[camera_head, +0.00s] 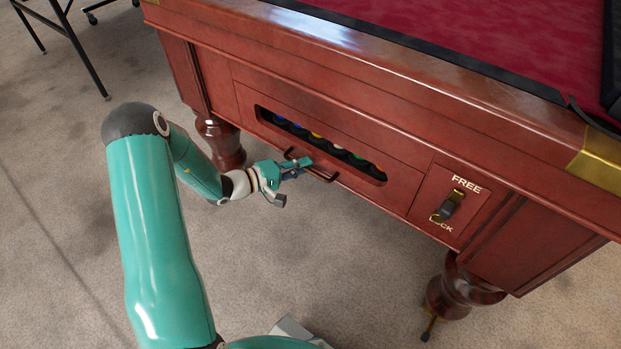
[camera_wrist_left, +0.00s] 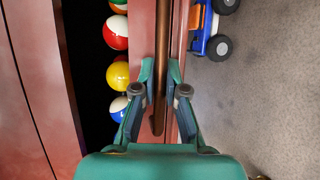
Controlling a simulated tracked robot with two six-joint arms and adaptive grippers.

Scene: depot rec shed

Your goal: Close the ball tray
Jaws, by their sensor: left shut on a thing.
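The ball tray (camera_head: 343,177) is set in the red-brown wooden side of the pool table. Several coloured balls show in its long dark slot, and in the left wrist view a red-and-white ball (camera_wrist_left: 116,32) and a yellow ball (camera_wrist_left: 119,75) lie left of the tray front. The tray front looks nearly flush with the panel; I cannot tell exactly how far out it stands. My left gripper (camera_head: 303,163) is shut on the tray's brown bar handle (camera_head: 322,176); the handle (camera_wrist_left: 158,124) also runs between its fingers in the left wrist view. My right gripper is out of view.
A knob (camera_head: 452,203) marked FREE and LOCK sits right of the tray. Turned table legs (camera_head: 222,142) stand below. The carpet (camera_head: 330,245) in front is mostly clear.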

